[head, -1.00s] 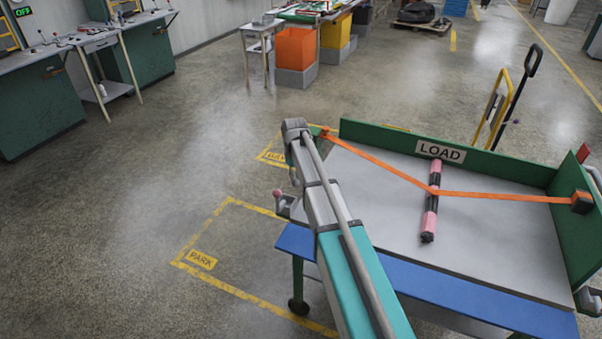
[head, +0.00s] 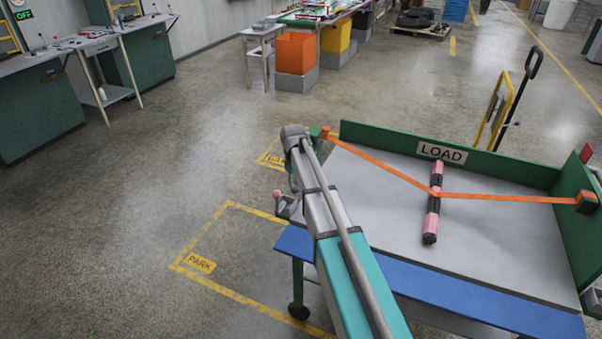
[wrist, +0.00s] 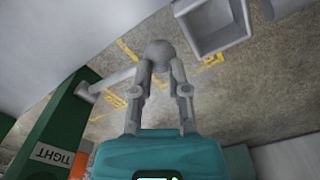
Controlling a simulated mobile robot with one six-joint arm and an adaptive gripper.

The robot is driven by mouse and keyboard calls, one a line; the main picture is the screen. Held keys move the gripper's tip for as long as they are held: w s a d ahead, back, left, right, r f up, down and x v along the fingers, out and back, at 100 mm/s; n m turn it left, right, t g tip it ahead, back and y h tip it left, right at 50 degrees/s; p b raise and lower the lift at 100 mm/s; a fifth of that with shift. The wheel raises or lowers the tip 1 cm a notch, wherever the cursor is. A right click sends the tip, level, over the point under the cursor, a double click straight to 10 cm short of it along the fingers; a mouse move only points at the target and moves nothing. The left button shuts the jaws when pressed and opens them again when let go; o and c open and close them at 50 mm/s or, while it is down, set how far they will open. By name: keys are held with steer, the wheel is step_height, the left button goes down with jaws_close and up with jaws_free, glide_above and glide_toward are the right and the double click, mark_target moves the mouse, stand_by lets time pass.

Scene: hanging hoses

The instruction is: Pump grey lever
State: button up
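In the wrist view a grey ball knob (wrist: 160,52) sits at the end of a pale grey lever rod (wrist: 112,80). The cart's grey bed (head: 500,225) holds a pink and black roll (head: 432,222), crossed by an orange strap (head: 500,197).
A green board marked LOAD (head: 440,153) backs the bed, and a blue edge (head: 460,300) runs along its front. A pink-knobbed handle (head: 277,194) sticks out left. The floor left of the cart, with the PARK marking (head: 200,262), is clear. A grey square box (wrist: 215,28) is near my gripper.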

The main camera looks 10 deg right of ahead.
steer(key=shift+f+b, duration=0.85)
steer(key=shift+f, duration=0.15)
steer(key=shift+w+d+r+p, duration=0.1)
steer(key=shift+w+r+p, duration=0.05)
steer(key=shift+r+p, duration=2.7)
steer(key=shift+w+d+r+p, duration=0.2)
steer(key=shift+w+r+p, duration=0.05)
steer(key=shift+r+p, duration=0.4)
steer(key=shift+w+d+r+p, duration=0.2)
steer(key=shift+w+r+p, duration=0.1)
steer(key=shift+r+p, duration=0.4)
steer(key=shift+w+d+r+p, duration=0.2)
steer(key=shift+w+r+p, duration=0.05)
steer(key=shift+r+p, duration=0.4)
step_height(320, 180, up, 5)
steer(key=p, duration=0.5)
